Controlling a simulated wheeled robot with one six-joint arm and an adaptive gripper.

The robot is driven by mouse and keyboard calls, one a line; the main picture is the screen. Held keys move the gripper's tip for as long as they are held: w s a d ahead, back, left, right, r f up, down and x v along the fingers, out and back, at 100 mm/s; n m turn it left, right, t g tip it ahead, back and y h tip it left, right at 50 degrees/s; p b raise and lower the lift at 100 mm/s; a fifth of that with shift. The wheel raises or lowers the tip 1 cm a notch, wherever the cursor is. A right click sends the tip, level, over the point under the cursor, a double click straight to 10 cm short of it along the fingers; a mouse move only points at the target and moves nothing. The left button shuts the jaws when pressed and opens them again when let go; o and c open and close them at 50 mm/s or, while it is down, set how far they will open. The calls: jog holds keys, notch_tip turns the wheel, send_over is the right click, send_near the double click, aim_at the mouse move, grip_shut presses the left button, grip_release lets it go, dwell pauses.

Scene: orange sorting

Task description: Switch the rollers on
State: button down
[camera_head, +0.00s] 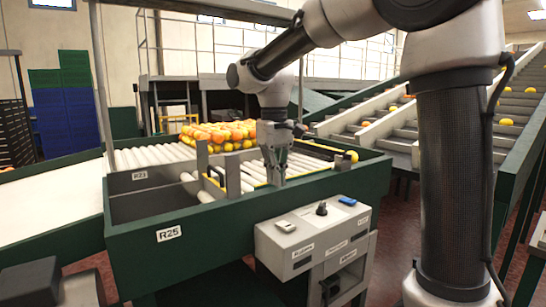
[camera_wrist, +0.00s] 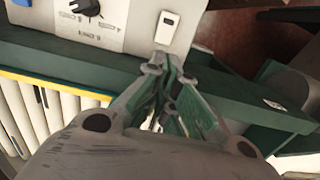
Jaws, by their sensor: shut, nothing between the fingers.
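A grey control box (camera_head: 300,240) is fixed to the front of the green roller frame. On its top are a white switch (camera_head: 285,226) at the left, a black knob (camera_head: 321,209) in the middle and a blue switch (camera_head: 347,201) at the right. The labels are too small to read surely. In the wrist view the white switch (camera_wrist: 167,28) lies just beyond my gripper (camera_wrist: 167,65), with the knob (camera_wrist: 88,8) to its left. My gripper is shut, empty and apart from the switch. In the head view my gripper (camera_head: 274,178) points down behind the box.
The rollers (camera_head: 150,156) carry a pile of oranges (camera_head: 218,134) at the back. The green frame (camera_head: 200,228) with upright grey dividers (camera_head: 232,172) lies close to my gripper. Sloped conveyors (camera_head: 380,125) with scattered fruit stand at the right.

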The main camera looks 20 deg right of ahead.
jog(key=r, duration=0.5)
jog(key=shift+w+a+r, duration=0.15)
jog(key=shift+w+r, duration=0.25)
